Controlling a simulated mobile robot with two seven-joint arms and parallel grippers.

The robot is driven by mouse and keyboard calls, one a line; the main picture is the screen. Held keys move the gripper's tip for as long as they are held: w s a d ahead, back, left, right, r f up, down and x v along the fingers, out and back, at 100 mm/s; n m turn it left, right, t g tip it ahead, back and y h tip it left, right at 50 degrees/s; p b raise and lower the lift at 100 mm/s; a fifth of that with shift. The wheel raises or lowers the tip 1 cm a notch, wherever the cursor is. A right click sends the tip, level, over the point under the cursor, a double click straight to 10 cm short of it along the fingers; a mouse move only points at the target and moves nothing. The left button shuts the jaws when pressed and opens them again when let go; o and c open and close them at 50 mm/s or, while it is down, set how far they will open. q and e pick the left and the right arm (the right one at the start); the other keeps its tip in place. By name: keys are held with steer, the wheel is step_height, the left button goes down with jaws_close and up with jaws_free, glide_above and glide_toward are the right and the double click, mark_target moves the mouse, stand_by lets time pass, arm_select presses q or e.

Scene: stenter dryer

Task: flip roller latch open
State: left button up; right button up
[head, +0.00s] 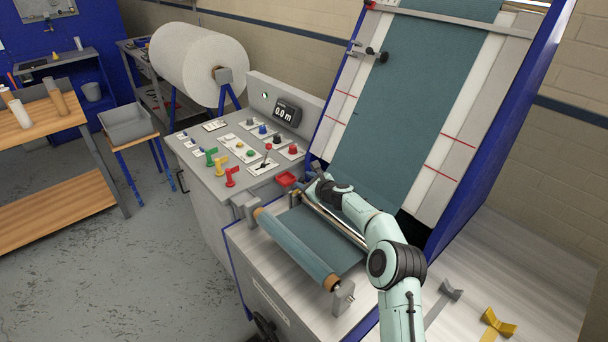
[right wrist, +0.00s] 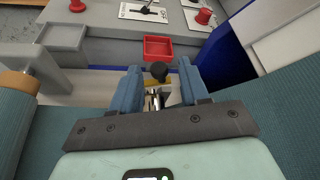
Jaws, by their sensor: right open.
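The roller latch shows in the right wrist view as a black ball knob (right wrist: 158,70) on a short metal lever, with a yellow bracket (right wrist: 174,84) behind it. My right gripper (right wrist: 159,84) is open, with one blue finger on each side of the knob and lever. I cannot tell whether either finger touches them. In the head view my right gripper (head: 317,176) is over the far end of the steel roller (head: 334,221), by a small brass-coloured bracket (head: 295,199). The knob is not clear there. My left gripper is not in view.
A teal fabric roll (head: 296,248) lies at the machine's front. The control panel (head: 240,152) with levers and buttons is to the left. A small red tray (head: 286,179) sits just beyond the gripper. The sloped fabric bed (head: 395,110) rises behind.

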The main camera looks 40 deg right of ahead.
steer(key=shift+p+x, duration=0.3)
steer(key=shift+x, duration=0.55)
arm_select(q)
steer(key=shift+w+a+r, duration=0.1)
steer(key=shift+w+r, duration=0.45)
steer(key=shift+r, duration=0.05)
arm_select(e)
steer(key=shift+a, duration=0.15)
steer(key=shift+s, duration=0.1)
jaws_close()
steer(key=a+n+h+b, duration=0.1)
steer(key=n+b, duration=0.1)
steer(key=b, duration=0.3)
steer(key=a+n+t+h+b, duration=0.1)
steer(key=a+n+b, duration=0.1)
steer(key=b, duration=0.4)
steer(key=shift+s+a+r+h, duration=0.1)
steer(key=shift+s+r+h, duration=0.05)
steer(key=shift+r+h, duration=0.2)
steer(key=shift+a+r+n+b, duration=0.25)
steer(key=shift+n+b, duration=0.25)
steer(key=shift+b, duration=0.55)
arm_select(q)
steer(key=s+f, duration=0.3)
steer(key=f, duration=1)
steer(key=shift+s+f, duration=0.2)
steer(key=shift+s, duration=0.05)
